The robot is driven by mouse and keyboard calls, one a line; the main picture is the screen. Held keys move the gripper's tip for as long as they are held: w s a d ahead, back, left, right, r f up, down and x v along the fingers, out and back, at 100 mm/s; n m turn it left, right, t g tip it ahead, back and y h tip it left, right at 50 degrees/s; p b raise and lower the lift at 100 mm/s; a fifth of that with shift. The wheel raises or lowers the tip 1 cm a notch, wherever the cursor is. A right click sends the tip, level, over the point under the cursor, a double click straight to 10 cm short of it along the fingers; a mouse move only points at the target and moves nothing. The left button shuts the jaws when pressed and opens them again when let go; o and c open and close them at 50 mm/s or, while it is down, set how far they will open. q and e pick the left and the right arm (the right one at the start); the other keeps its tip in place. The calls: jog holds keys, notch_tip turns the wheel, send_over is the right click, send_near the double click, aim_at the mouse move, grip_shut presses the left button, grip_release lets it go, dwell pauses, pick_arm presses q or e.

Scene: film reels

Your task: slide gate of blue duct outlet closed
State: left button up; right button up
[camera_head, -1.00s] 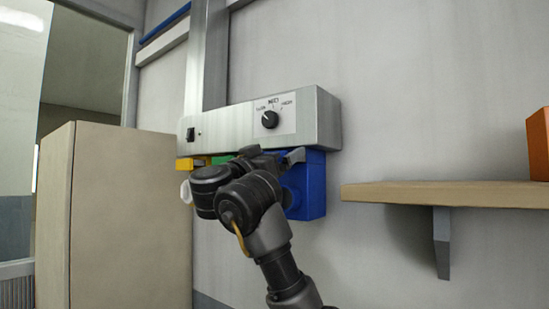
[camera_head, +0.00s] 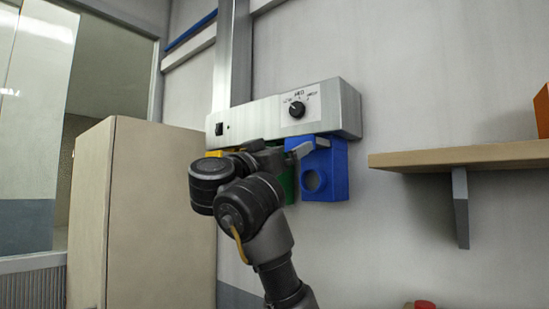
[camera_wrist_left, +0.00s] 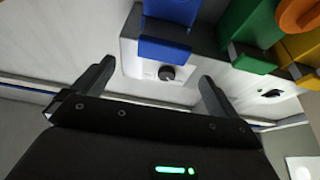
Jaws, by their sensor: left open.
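The blue duct outlet (camera_head: 335,172) hangs under the right end of a metal box on the wall, its round opening facing out. In the left wrist view its body (camera_wrist_left: 172,10) is at the top edge. A blue gate tab (camera_wrist_left: 163,50) juts from it across the box face, further than the tabs of the neighbouring outlets. My left gripper (camera_head: 305,149) is at the outlet's upper left. It is open, and the wrist view shows its fingers (camera_wrist_left: 157,72) on either side of the tab's line, with no contact visible. My right gripper is out of view.
The metal box (camera_head: 260,119) carries a dial (camera_head: 297,109) and a switch. Green (camera_head: 288,185) and yellow (camera_head: 214,154) outlets sit left of the blue one, partly behind my arm. A wooden shelf (camera_head: 460,155) juts out at right; a tall cabinet (camera_head: 150,220) stands at left.

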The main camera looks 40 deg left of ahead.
pick_arm(q)
jog(key=shift+s+a+f, duration=0.1)
jog(key=shift+s+a, duration=0.1)
jog(key=shift+a, duration=0.05)
